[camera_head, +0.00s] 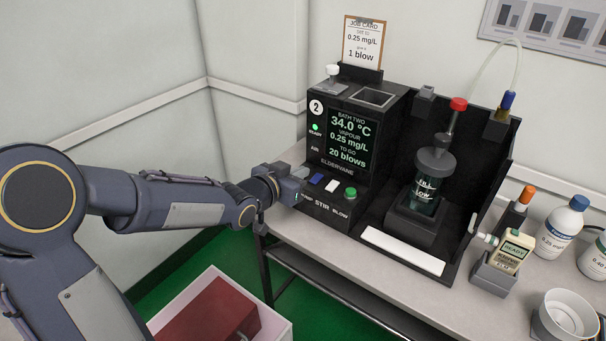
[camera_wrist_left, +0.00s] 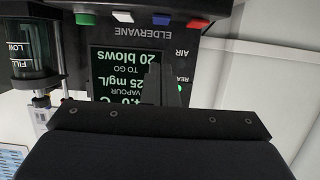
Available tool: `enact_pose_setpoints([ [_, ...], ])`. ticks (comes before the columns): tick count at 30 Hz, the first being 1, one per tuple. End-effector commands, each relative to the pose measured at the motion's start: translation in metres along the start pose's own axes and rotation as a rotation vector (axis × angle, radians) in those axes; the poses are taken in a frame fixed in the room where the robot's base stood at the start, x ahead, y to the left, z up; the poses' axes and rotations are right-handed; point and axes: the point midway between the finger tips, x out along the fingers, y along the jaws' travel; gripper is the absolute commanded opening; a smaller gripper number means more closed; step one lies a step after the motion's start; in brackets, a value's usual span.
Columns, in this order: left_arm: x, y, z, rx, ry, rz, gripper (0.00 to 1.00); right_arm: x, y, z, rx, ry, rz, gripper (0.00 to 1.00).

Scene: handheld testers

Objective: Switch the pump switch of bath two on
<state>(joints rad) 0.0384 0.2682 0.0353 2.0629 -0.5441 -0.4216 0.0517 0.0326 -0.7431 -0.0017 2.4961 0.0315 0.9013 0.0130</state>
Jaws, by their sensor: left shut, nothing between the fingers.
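Bath two (camera_head: 358,130) is a black unit marked 2 on the bench, its screen reading 34.0 °C, 0.25 mg/L and 20 blows. On its front ledge are a blue switch (camera_head: 316,178), a white switch (camera_head: 332,186) and a green button (camera_head: 350,192). My left gripper (camera_head: 298,180) is shut and empty at the ledge's left end, hiding part of the pump label and the switch there. The left wrist view shows this end switch as red (camera_wrist_left: 199,25), beside the blue one (camera_wrist_left: 161,19). Contact cannot be told. My right gripper is out of view.
A job card (camera_head: 363,42) stands on the unit. To the right are a black stand with a dark jar (camera_head: 430,180), a handheld tester (camera_head: 510,252), bottles (camera_head: 560,225) and a white cup (camera_head: 566,315). A white bin with a red box (camera_head: 210,325) is below the bench.

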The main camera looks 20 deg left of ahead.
Motion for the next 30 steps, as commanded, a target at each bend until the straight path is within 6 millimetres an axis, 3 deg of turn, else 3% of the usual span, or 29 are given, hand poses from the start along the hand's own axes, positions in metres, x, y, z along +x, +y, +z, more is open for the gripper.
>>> enact_pose_setpoints([
  [6, -0.047, -0.001, 0.007, 0.001, 0.003, -0.002, 0.0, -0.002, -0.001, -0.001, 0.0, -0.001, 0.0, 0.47],
  [12, -0.069, 0.0, 0.011, 0.0, 0.002, 0.0, 0.0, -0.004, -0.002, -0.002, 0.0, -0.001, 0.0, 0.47],
  [30, -0.075, -0.001, 0.01, -0.001, -0.005, -0.006, 0.0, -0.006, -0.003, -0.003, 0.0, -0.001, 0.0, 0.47],
])
